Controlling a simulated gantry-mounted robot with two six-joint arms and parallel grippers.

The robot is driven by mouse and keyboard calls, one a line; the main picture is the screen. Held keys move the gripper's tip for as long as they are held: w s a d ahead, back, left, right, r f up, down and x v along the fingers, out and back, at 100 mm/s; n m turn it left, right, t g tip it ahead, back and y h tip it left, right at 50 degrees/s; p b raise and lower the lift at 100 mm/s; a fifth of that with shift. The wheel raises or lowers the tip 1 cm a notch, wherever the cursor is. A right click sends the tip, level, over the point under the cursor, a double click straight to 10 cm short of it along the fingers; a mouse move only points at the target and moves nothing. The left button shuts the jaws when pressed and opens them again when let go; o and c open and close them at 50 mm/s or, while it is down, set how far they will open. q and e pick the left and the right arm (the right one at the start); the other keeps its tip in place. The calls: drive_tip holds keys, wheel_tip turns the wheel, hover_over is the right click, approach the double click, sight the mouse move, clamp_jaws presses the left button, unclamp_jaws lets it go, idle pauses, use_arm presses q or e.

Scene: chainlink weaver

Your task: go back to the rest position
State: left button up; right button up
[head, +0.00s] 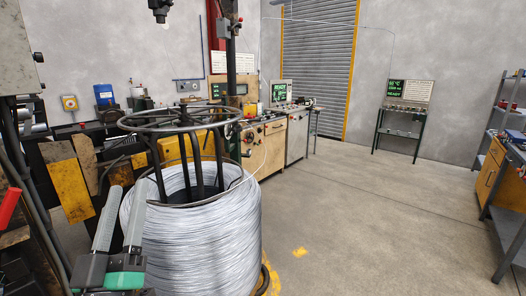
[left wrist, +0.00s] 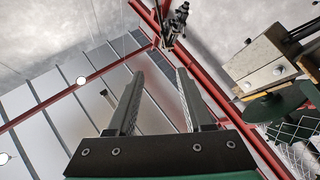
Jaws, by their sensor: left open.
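My left gripper (head: 121,222) is at the lower left of the head view, in front of the large wire coil (head: 205,240). Its two fingers point up and are apart, with nothing between them. In the left wrist view my left gripper (left wrist: 158,95) also shows open and empty, with the ceiling and red beams beyond its fingers. My right gripper is not in view.
The wire coil stands on the floor around a dark metal reel frame (head: 180,122). Machine cabinets (head: 268,145) and a control stand (head: 405,110) line the back. A workbench (head: 495,180) is at right. The floor (head: 370,220) between is clear.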

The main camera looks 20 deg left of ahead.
use_arm(q)
drive_tip(key=s+d+r+m+t+h+p, duration=0.1)
drive_tip(key=s+d+r+m+t+h, duration=0.25)
drive_tip(key=d+r+m+h, duration=0.3)
drive_tip(key=s+d+r+m+t+h+p, duration=0.1)
drive_tip(key=s+d+r+m+t+h, duration=0.2)
drive_tip(key=d+r+h, duration=0.5)
wheel_tip(320, 180, up, 38)
drive_tip(key=g+y+p, duration=0.1)
drive_tip(key=p, duration=3.6)
drive_tip(key=shift+a+r+m, duration=0.2)
drive_tip(key=shift+a+m, duration=0.25)
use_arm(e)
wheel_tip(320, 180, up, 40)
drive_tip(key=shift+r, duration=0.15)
use_arm(q)
drive_tip(key=shift+w+g, duration=0.1)
drive_tip(key=shift+g, duration=0.15)
